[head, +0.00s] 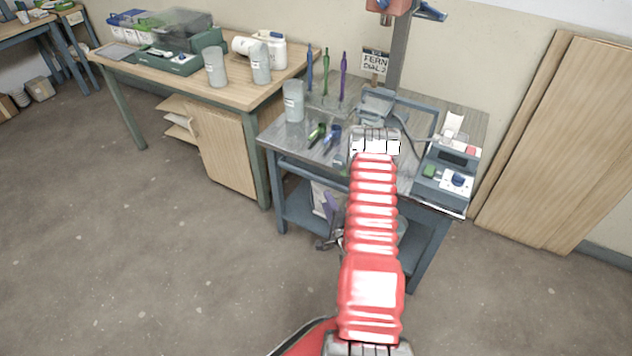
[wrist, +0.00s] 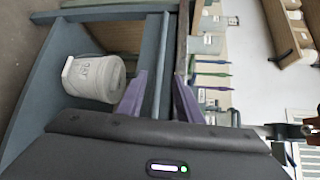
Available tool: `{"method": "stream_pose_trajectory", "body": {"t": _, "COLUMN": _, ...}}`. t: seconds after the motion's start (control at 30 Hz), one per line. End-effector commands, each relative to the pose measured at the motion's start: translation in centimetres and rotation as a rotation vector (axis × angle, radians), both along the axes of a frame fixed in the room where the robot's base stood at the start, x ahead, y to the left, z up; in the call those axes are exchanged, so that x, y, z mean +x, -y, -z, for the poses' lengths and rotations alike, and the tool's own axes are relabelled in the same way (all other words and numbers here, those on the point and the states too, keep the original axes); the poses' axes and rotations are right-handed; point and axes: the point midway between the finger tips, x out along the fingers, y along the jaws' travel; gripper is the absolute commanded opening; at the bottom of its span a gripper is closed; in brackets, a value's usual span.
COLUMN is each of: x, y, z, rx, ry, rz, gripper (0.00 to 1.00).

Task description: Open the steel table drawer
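The steel table (head: 420,100) stands right of centre in the head view, with a blue-grey rail (head: 300,175) along its front edge, likely the drawer front or handle. In the wrist view, which is turned on its side, a blue-grey bar (wrist: 162,60) runs up the middle. My gripper (wrist: 160,76) is open, with one purple finger on each side of this bar. Whether the fingers touch it I cannot tell. The drawer looks shut. In the head view my red arm hides the middle of the table front and most of the gripper.
A labelled white bucket (wrist: 93,77) sits on the shelf below. On the tabletop are a grey cup (head: 293,101), several coloured tools and a scale-like device (head: 448,172). A wooden table (head: 225,140) stands left; boards (head: 560,140) lean right. The floor in front is clear.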

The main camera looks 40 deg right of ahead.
Motion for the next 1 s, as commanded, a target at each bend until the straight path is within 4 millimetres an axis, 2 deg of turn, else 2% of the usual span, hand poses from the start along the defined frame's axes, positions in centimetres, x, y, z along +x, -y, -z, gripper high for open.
{"method": "stream_pose_trajectory", "body": {"t": 0.17, "x": 0.2, "y": 0.1, "z": 0.0, "rx": -0.001, "ry": 0.0, "rz": -0.001, "gripper": 0.33}}
{"method": "stream_pose_trajectory", "body": {"t": 0.37, "x": 1.6, "y": 0.7, "z": 0.2, "rx": -0.002, "ry": -0.001, "rz": -0.001, "gripper": 0.33}}
{"method": "stream_pose_trajectory", "body": {"t": 1.0, "x": 9.9, "y": 4.5, "z": 1.5, "rx": -0.002, "ry": -0.001, "rz": -0.001, "gripper": 0.33}}
